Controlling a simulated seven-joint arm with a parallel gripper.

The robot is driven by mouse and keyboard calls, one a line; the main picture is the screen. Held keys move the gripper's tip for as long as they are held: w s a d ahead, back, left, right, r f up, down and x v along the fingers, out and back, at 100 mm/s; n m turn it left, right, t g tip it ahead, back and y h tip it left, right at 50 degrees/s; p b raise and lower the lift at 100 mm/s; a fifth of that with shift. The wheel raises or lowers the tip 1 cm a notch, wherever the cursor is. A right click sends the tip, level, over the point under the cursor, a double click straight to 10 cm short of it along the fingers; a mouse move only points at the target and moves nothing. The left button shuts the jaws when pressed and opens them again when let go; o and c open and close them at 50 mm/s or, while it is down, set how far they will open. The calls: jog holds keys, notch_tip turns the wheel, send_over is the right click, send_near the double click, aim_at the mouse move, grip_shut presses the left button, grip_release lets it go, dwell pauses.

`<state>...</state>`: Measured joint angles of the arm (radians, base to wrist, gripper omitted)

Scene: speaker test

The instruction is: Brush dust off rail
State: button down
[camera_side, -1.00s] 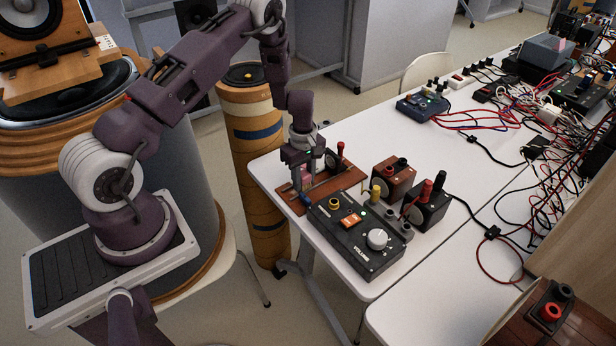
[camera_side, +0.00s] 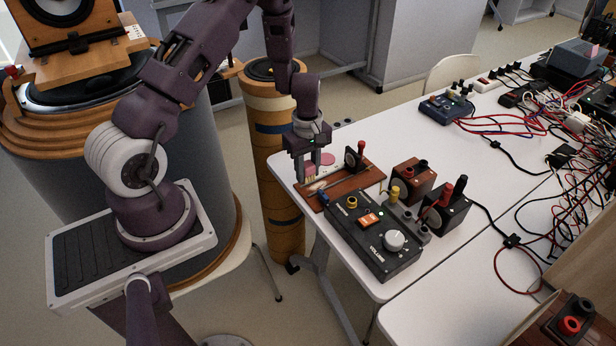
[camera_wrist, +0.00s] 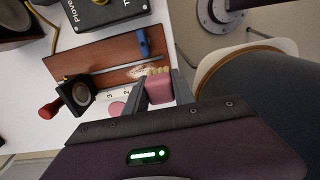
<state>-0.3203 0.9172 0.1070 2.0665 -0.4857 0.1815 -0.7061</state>
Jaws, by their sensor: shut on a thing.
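A pink brush (camera_wrist: 158,92) with pale bristles sits between the fingers of my gripper (camera_wrist: 160,90), which is shut on it. In the side view my gripper (camera_side: 309,172) is at the left end of the brown wooden board (camera_side: 352,184), bristles downward. A thin silver rail (camera_wrist: 122,67) runs along the board. Pale dust (camera_wrist: 139,72) lies at the rail's end, right by the bristles. I cannot tell whether the bristles touch the board. A blue piece (camera_wrist: 143,42) stands on the board beside the rail's end.
A black block with a round face (camera_wrist: 78,94) and a red knob (camera_wrist: 48,110) stands at the board's other end. A pink disc (camera_wrist: 117,108) lies near my fingers. A black volume box (camera_side: 375,235) sits close in front. Cables (camera_side: 510,110) crowd the table's right.

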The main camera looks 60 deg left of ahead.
aim_at(307, 164)
jog(key=shift+r, duration=1.65)
